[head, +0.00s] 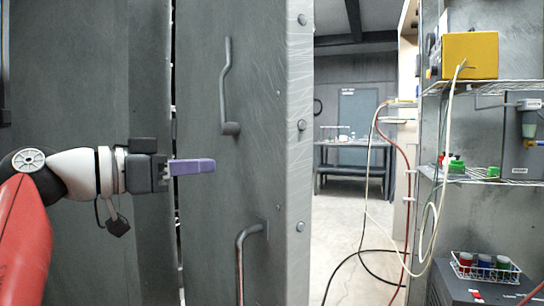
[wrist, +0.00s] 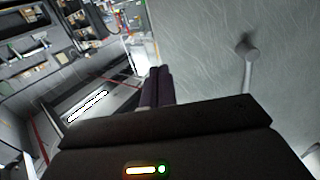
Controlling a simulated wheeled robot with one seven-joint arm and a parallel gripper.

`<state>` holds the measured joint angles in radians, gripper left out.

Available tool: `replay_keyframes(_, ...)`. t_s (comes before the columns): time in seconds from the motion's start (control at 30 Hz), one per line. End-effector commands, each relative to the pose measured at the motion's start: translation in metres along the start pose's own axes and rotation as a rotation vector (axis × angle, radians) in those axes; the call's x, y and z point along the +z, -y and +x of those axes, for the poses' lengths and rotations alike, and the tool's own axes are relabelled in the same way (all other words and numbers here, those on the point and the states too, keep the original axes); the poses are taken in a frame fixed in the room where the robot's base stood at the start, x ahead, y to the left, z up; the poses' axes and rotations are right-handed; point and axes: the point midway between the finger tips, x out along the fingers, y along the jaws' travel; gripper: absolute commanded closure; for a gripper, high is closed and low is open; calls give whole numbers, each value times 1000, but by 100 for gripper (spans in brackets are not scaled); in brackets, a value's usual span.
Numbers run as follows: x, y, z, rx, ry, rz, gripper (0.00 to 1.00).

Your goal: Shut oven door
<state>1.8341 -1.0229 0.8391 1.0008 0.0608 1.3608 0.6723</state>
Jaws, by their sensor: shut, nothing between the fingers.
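The oven door (head: 265,170) is a tall grey scratched metal panel with bolts along its right edge. It carries an upper bar handle (head: 226,85) and a lower bent handle (head: 250,232). A narrow dark vertical gap runs along the panel's left side, beside another grey panel. My gripper (head: 207,166) has purple fingers that are shut and empty, pointing right in front of the door, below and left of the upper handle. Whether the fingers touch the door I cannot tell. In the wrist view the fingers (wrist: 158,88) lie beside the grey door surface (wrist: 200,55), with a handle at right.
A wire shelf (head: 485,182) with a yellow box (head: 470,55) and bottles stands at the right. Hoses (head: 378,150) hang beside it and reach the floor. A dark table (head: 352,150) stands at the back. The floor (head: 335,220) right of the door has free room.

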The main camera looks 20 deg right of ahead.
Motion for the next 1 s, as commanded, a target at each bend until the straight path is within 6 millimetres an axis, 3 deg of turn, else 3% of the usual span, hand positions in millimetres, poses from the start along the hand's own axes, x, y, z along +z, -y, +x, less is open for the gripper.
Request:
replay_keyframes(0.17, 4, 5, 10, 6, -7, 5, 100)
replay_keyframes(0.7, 3, 4, 116, 5, -5, 5, 100)
replay_keyframes(1.0, 2, 4, 137, 2, -7, 4, 100)
